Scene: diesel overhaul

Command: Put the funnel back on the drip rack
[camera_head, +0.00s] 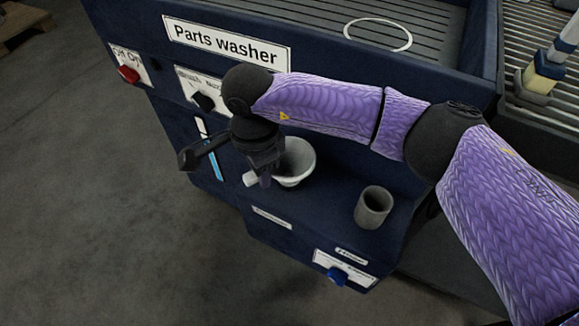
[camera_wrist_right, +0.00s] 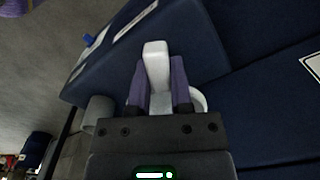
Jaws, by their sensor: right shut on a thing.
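The funnel (camera_head: 297,163) is pale grey-white with a wide round bowl and a thick white handle. It is over the low navy shelf at the front of the parts washer; I cannot tell whether it touches the shelf. My right gripper (camera_head: 262,180) is shut on the funnel's handle. In the right wrist view the handle (camera_wrist_right: 156,62) sits between the two purple fingers, and most of the bowl is hidden behind the gripper. A ribbed grey rack surface (camera_head: 430,18) with a white ring marked on it lies at the top of the washer. My left gripper is not in view.
A grey open cup (camera_head: 373,208) stands on the shelf to the right of the funnel. The washer's raised navy rim (camera_head: 400,66) lies between shelf and ribbed surface. A slatted surface at far right holds a yellow-and-white item (camera_head: 540,77). Switches and knobs line the front.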

